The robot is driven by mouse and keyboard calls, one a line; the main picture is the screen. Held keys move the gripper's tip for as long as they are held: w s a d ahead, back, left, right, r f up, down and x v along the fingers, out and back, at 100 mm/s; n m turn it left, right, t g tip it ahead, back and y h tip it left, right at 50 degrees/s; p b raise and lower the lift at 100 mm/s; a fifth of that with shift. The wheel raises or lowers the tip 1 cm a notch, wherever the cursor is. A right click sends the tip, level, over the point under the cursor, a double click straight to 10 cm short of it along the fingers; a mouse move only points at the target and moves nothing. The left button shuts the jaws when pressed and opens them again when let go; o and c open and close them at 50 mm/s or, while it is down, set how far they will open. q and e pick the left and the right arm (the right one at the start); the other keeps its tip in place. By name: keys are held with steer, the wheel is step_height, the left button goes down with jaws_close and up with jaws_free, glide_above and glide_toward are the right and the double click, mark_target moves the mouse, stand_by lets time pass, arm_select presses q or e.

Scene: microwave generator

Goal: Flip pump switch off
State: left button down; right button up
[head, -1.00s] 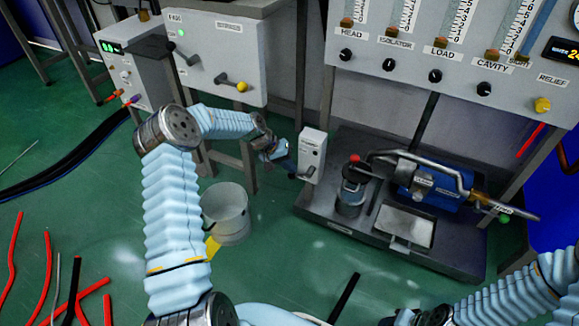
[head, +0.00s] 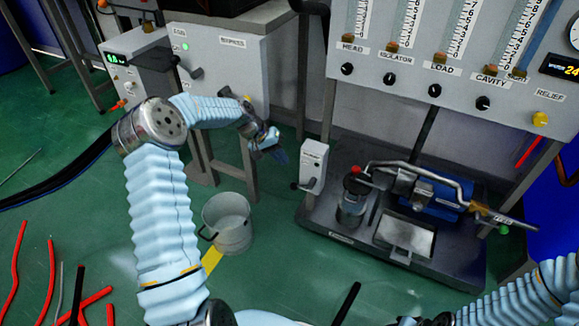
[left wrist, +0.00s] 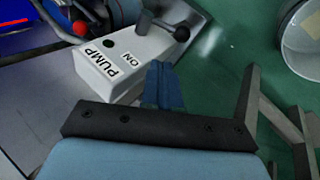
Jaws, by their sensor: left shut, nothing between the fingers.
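The pump switch box (head: 313,165) is a pale box with a dark lever (head: 309,184) low on its front, left of the pump bench. In the left wrist view the box (left wrist: 122,62) reads PUMP and ON, and its black-tipped lever (left wrist: 168,25) shows at the far end. My left gripper (head: 279,156) is shut and empty, a little left of and above the lever, with a gap to the box. Its blue fingers also show in the left wrist view (left wrist: 163,82). My right gripper is out of view; only part of the right arm shows.
The pump bench (head: 350,232) stands right of the switch, with a red-knobbed handle (head: 357,172). A grey bucket (head: 230,228) stands on the floor below my left arm. A white cabinet (head: 225,65) is behind that arm. Red rods lie at lower left.

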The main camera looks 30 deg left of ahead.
arm_select(q)
steer(key=shift+v, duration=1.6)
steer(key=shift+a+f, duration=0.1)
steer(key=shift+f, duration=0.05)
